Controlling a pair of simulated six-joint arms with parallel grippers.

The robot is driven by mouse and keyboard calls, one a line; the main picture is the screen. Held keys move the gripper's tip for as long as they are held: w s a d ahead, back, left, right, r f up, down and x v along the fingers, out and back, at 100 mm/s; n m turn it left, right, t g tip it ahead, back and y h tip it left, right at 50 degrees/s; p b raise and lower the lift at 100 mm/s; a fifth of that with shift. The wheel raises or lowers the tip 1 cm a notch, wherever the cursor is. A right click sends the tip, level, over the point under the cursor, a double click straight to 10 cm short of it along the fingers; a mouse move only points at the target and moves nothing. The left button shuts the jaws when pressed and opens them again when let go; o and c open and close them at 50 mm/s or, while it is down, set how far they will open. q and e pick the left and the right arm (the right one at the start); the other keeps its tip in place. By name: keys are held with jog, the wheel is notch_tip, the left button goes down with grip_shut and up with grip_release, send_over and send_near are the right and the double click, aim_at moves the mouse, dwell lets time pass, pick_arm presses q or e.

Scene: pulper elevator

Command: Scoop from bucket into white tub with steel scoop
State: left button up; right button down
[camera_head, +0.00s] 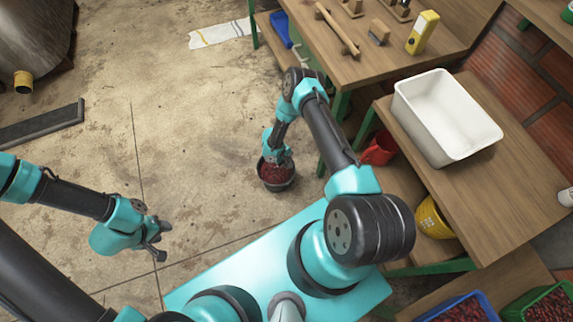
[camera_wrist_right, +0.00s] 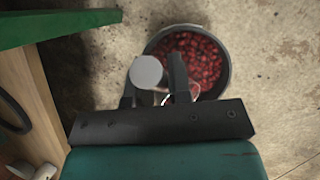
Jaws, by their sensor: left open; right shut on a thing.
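The bucket (camera_head: 278,188) stands on the concrete floor with dark red cherries in it; it also shows in the right wrist view (camera_wrist_right: 229,70). My right gripper (camera_head: 280,160) reaches down over the bucket. In the right wrist view, my right gripper (camera_wrist_right: 162,92) is shut on the steel scoop (camera_wrist_right: 146,71), whose round grey handle end shows. The scoop's bowl is mostly hidden, so I cannot tell if it holds cherries. The white tub (camera_head: 416,128) sits on the wooden bench at right and looks empty. My left gripper (camera_head: 160,241) is open and empty over the floor at left.
A wooden table (camera_head: 350,70) with tools and a yellow device (camera_head: 422,33) stands behind. A red container (camera_head: 380,150) and a yellow bucket (camera_head: 432,217) sit below the tub's bench (camera_head: 480,190). Crates of cherries (camera_head: 468,308) are at bottom right. Floor left of the bucket is clear.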

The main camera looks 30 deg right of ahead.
jog(key=shift+r, duration=0.95)
dwell(0.8)
